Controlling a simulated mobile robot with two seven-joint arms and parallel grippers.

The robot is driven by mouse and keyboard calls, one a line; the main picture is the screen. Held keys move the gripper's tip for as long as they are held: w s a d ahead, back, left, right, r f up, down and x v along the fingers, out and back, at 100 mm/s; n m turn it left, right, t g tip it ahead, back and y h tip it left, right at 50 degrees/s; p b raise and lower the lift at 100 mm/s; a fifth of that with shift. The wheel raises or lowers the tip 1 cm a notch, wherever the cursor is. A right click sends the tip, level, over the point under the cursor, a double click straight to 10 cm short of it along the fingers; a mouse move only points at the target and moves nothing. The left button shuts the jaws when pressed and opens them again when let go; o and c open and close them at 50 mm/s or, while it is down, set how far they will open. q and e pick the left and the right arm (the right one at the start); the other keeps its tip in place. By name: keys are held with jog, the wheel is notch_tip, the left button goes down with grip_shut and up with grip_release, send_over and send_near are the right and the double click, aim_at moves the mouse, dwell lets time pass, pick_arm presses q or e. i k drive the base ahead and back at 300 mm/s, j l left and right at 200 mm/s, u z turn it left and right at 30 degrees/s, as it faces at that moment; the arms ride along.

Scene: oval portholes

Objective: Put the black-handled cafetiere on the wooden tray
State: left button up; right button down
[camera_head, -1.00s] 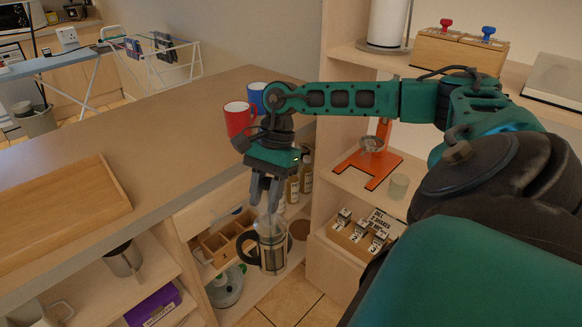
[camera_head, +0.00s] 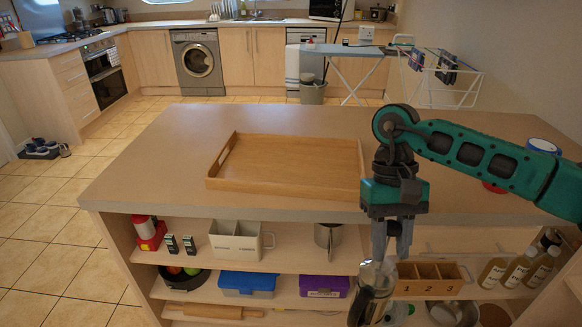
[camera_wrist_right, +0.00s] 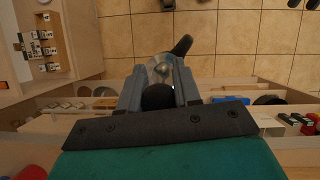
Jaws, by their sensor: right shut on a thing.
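The cafetiere (camera_head: 372,290) has a glass body, a metal lid and a black handle. It hangs upright below my right gripper (camera_head: 388,248), in front of the island's shelves and lower than the worktop. In the right wrist view the gripper (camera_wrist_right: 160,92) is shut on the black knob of the cafetiere's lid (camera_wrist_right: 160,68), with the black handle pointing away to the upper right. The wooden tray (camera_head: 295,165) lies empty on the worktop, left of and beyond the gripper. My left gripper is not in view.
The worktop (camera_head: 150,165) is clear left of the tray; its front edge lies between cafetiere and tray. A blue mug (camera_head: 543,146) stands at its right, partly behind my arm. Shelves below hold a blue box (camera_head: 247,283), a purple box (camera_head: 324,287) and several bottles (camera_head: 518,268).

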aim_at(286, 153)
jog(key=u, duration=0.8)
jog(key=k+u, duration=0.1)
jog(key=u, duration=0.25)
jog(key=k+u, duration=0.1)
jog(key=u, duration=0.2)
jog(key=k, duration=0.5)
